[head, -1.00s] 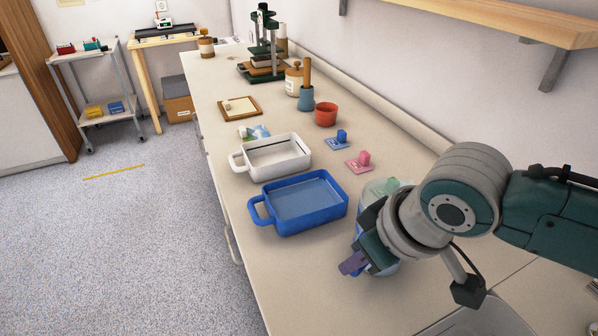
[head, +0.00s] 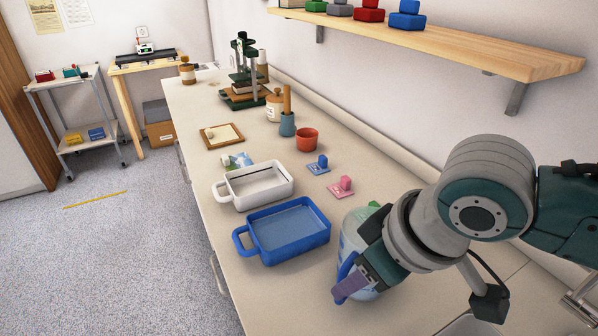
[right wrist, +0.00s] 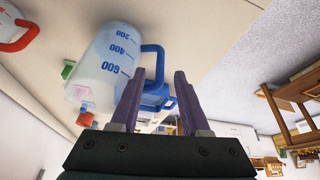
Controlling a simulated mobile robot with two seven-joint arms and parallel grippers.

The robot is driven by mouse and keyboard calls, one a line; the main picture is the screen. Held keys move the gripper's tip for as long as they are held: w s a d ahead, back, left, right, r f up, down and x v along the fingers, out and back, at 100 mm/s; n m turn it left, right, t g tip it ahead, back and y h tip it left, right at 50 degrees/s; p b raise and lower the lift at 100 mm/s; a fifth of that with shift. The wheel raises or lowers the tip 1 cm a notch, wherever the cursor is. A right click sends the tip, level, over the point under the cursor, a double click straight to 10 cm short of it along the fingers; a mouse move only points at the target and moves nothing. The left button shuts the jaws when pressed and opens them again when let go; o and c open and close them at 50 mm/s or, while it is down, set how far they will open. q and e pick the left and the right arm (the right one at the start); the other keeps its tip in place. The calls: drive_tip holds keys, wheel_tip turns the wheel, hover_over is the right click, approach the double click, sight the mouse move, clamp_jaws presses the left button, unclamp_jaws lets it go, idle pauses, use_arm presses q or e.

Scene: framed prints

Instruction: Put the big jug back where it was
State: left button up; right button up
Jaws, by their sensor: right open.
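The big jug (head: 352,243) is clear with a blue handle and a green part at its top. It stands on the counter to the right of the blue tray, partly hidden by my right arm. In the right wrist view the jug (right wrist: 98,65) shows blue volume marks, and its blue handle (right wrist: 153,52) lies at the fingertips. My right gripper (head: 350,287) is open at the handle side of the jug. Its two purple fingers (right wrist: 160,78) are spread apart in the wrist view. Whether they touch the handle, I cannot tell. My left gripper is out of view.
The blue tray (head: 240,243) and white tray (head: 222,194) sit left of the jug. Pink (head: 342,188) and blue (head: 318,166) blocks, a red pot (head: 307,139) and a wooden frame (head: 221,136) stand farther back. A wall shelf (head: 450,46) is above.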

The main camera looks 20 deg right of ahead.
drive_tip(key=s+r, duration=0.3)
drive_tip(key=s, duration=0.4)
drive_tip(key=s+r+m+h+p, duration=0.1)
drive_tip(key=s+r, duration=0.3)
drive_tip(key=s, duration=0.4)
drive_tip(key=shift+s+r+g, duration=0.15)
drive_tip(key=shift+s+g, duration=0.05)
drive_tip(key=shift+g, duration=0.2)
